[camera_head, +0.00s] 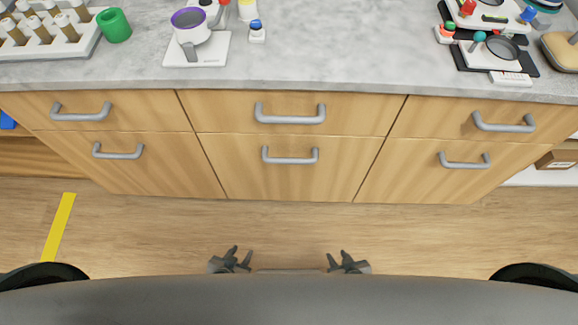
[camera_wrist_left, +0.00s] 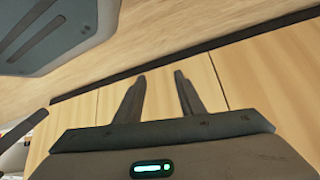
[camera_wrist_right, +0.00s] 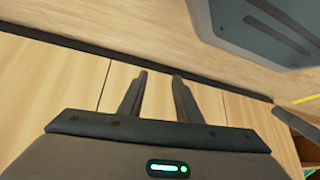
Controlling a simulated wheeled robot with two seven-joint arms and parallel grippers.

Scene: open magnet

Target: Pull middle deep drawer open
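The middle deep drawer (camera_head: 290,180) is the lower wooden front in the centre of the cabinet, with a grey bar handle (camera_head: 290,160) near its top. It sits flush with its neighbours, shut. My left gripper (camera_head: 240,257) is low in front of the cabinet, left of the handle, open and empty; its fingers show apart in the left wrist view (camera_wrist_left: 160,80). My right gripper (camera_head: 337,259) is to the right, open and empty; its fingers also show apart in the right wrist view (camera_wrist_right: 161,78). Both are well short of the handle, touching nothing.
A shallow drawer (camera_head: 290,98) with its own handle lies above. Similar drawers flank both sides. The marble counter (camera_head: 340,45) holds a scale, a green cup (camera_head: 114,25) and devices at the right. The floor (camera_head: 300,222) before the cabinet is clear, with yellow tape (camera_head: 59,226) at left.

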